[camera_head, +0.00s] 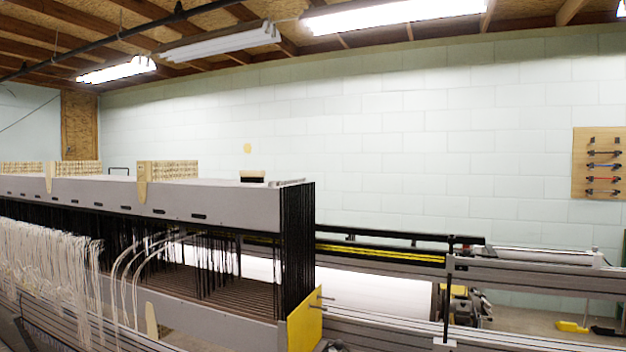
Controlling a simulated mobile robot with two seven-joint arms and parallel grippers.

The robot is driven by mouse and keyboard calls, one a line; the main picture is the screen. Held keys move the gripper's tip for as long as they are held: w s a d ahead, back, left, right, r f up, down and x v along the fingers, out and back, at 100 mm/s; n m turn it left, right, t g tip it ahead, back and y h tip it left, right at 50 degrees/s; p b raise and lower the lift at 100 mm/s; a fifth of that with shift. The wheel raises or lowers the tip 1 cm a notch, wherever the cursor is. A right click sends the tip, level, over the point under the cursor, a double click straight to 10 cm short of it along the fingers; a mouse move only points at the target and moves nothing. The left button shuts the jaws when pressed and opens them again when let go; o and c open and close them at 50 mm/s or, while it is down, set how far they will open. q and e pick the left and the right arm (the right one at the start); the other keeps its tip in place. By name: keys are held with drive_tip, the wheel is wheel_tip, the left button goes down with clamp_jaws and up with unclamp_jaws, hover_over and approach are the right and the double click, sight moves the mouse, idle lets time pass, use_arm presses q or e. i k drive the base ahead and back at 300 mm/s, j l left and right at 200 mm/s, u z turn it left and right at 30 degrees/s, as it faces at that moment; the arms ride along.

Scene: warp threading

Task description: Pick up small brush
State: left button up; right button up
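A small brush (252,175) with a pale wooden top and a dark lower part sits on the top of the grey loom frame (190,197), near its right end. Neither of my grippers is in view.
Pale wooden blocks (168,170) stand on the frame left of the brush. White threads (45,255) hang at the front left, and dark vertical strips (298,235) close the frame's right end. Rails (530,275) and a white roll (375,290) extend right. A yellow item (572,326) lies on the floor.

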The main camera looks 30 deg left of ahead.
sight(245, 176)
drive_tip(key=j+z, duration=0.4)
drive_tip(key=k+j+z, duration=0.1)
drive_tip(key=j+z, duration=0.25)
drive_tip(key=k+j+z, duration=0.15)
drive_tip(key=j+z, duration=0.25)
drive_tip(key=k+j+z, duration=0.15)
drive_tip(key=j+z, duration=0.25)
